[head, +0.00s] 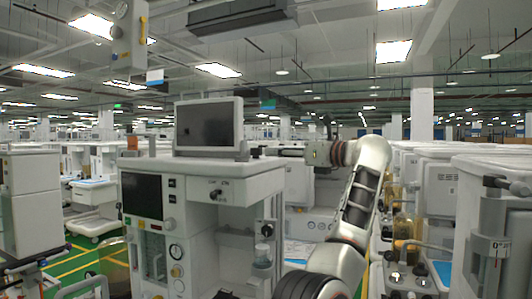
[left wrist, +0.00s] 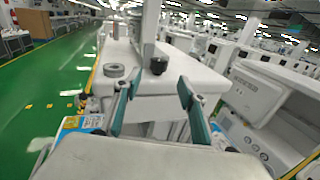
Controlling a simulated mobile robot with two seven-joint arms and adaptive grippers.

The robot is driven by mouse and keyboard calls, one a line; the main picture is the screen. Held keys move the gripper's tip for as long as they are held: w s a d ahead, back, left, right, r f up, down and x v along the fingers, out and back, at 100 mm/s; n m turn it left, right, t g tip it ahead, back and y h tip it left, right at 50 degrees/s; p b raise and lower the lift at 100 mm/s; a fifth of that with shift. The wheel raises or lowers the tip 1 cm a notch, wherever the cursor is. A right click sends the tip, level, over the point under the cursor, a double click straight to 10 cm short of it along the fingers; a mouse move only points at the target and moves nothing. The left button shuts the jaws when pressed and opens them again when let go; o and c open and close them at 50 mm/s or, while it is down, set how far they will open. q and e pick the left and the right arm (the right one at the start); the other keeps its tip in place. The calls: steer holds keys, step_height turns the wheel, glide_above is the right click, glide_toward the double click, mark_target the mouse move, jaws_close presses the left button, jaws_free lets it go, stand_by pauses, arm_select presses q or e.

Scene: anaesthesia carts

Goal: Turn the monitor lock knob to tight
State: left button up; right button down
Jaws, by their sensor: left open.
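The monitor (head: 208,125) stands upright on top of the white anaesthesia cart (head: 270,166), its dark screen facing me. A small dark knob (head: 256,152) shows at the right of the monitor's foot. In the left wrist view a black knob (left wrist: 158,65) stands on the white top, beside a pale upright post. My left gripper (head: 280,151) comes in from the right at the height of the cart top. Its two teal fingers (left wrist: 159,80) are open and empty, with the black knob ahead between them and apart from them. The knob's tightness cannot be read. My right gripper is not seen.
The cart's front has a dark display (head: 142,195) and gauges. More carts stand close at the right. A green floor aisle (left wrist: 60,75) is open at the left.

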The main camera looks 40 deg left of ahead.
mark_target(260, 151)
arm_select(q)
steer(key=a, duration=0.7)
steer(key=shift+a+p, duration=0.2)
steer(key=shift+p, duration=0.1)
steer(key=c, duration=1.1)
